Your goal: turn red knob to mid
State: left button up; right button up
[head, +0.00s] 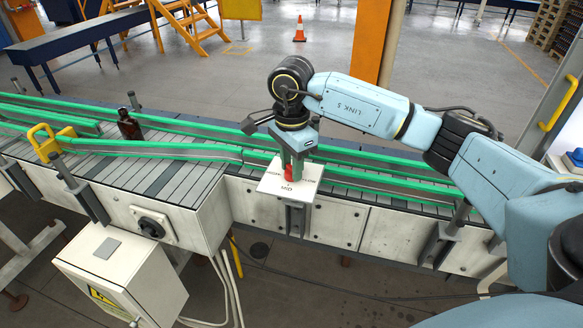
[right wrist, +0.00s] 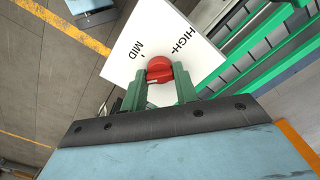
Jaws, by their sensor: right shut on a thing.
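The red knob (head: 289,174) sits on a white plate (head: 271,187) with printed labels, on a post at the near side of the conveyor. The fingers also show in the right wrist view (right wrist: 160,82). The knob's pointer direction is hard to tell. Part of the plate is hidden behind the gripper. My left gripper is not in view.
The conveyor (head: 180,178) with green guide rails runs across behind the plate. An amber bottle (head: 129,126) stands on it at the left, near a yellow clamp (head: 50,142). A grey control box (head: 122,278) stands in front at the lower left. An orange cone (head: 299,30) is far back.

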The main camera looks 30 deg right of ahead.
jog(key=m+b, duration=0.1)
jog(key=m, duration=0.4)
jog(key=shift+m, duration=0.3)
jog(key=shift+m+b, duration=0.45)
jog(key=shift+m, duration=1.65)
jog(key=shift+r, duration=0.1)
jog(key=o, duration=1)
jog(key=shift+c, duration=0.2)
notch_tip(320, 180, up, 13)
jog(key=shift+r, duration=0.15)
